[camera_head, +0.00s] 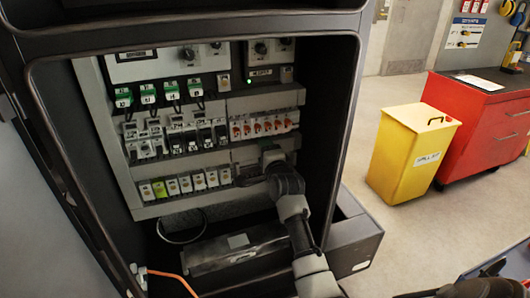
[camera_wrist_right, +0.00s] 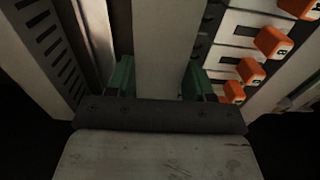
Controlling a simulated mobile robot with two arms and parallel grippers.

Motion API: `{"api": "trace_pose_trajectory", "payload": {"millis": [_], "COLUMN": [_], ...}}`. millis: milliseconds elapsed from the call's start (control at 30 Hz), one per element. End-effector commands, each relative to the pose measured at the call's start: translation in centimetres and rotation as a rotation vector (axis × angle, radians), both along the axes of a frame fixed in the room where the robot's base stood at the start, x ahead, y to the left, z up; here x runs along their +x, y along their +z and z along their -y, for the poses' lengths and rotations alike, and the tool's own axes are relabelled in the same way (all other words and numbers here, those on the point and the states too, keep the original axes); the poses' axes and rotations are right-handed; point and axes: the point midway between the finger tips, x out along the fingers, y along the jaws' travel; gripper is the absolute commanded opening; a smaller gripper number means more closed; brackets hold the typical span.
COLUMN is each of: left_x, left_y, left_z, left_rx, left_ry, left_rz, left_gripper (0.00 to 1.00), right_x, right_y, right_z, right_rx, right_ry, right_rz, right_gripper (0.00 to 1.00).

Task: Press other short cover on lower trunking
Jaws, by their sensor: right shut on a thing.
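My right arm reaches into the open cabinet from below, and its right gripper (camera_head: 270,154) is just under the row of orange-red switches. In the right wrist view the gripper's green fingers (camera_wrist_right: 159,82) are shut on a plain pale grey strip, the short cover (camera_wrist_right: 165,45), one finger on each side. Slotted trunking (camera_wrist_right: 50,45) runs along the left of that view. My arm hides most of the lower trunking around the gripper in the head view. I cannot tell whether the cover touches the trunking.
Orange-red switches (camera_head: 263,126) sit close above the gripper; they also show in the right wrist view (camera_wrist_right: 250,70). Several small breakers (camera_head: 185,183) line the lower left. A dark box (camera_head: 237,250) lies below. A yellow bin (camera_head: 411,153) and red cabinet (camera_head: 487,125) stand outside, right.

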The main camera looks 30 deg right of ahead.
Motion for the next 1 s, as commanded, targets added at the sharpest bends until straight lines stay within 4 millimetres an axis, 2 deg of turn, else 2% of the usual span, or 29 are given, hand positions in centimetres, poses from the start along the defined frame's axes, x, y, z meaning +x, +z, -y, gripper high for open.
{"api": "trace_pose_trajectory", "payload": {"millis": [367,400,567,1000], "left_x": [0.01,0.01,0.02,0.01], "left_y": [-0.05,-0.04,-0.03,-0.01], "left_z": [0.01,0.02,0.02,0.03], "left_rx": [0.0,0.0,0.0,0.0], "left_ry": [0.0,0.0,0.0,0.0], "left_rz": [0.0,0.0,0.0,0.0], "left_gripper": [0.78,0.78,0.78,0.78], "right_x": [0.28,0.27,0.25,-0.28], "right_y": [0.01,0.02,0.02,0.3], "right_z": [0.07,0.07,0.07,-0.06], "right_rx": [0.0,0.0,0.0,-0.002], "right_ry": [0.0,0.0,0.0,-0.001], "right_rz": [0.0,0.0,0.0,0.007], "right_gripper": [0.16,0.57,0.81,0.82]}}
